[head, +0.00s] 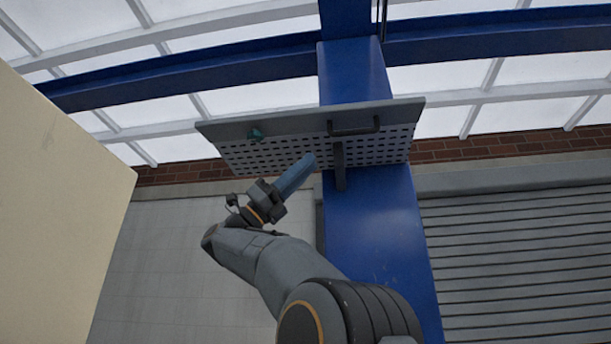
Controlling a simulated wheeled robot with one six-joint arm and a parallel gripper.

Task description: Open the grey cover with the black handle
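The grey cover (290,124) shows as a long, plain grey strip above a perforated grey panel (280,153), mounted high on a blue column. The black handle (355,128) is a bar handle on its right half. I cannot tell clearly whether the cover stands open or closed. My gripper (309,161) reaches up from below, a blue-grey finger shape pointing up and right. Its tip overlaps the panel's lower part in the picture, below and left of the handle. The gap between its fingers cannot be made out. No contact with the handle is visible.
A dark upright bar (340,166) hangs just right of my gripper's tip. A small teal knob-like thing (255,135) sits on the cover's left part. The blue column (375,240) stands behind. A cream panel (55,200) blocks the left; a grey slatted shutter (520,260) is at right.

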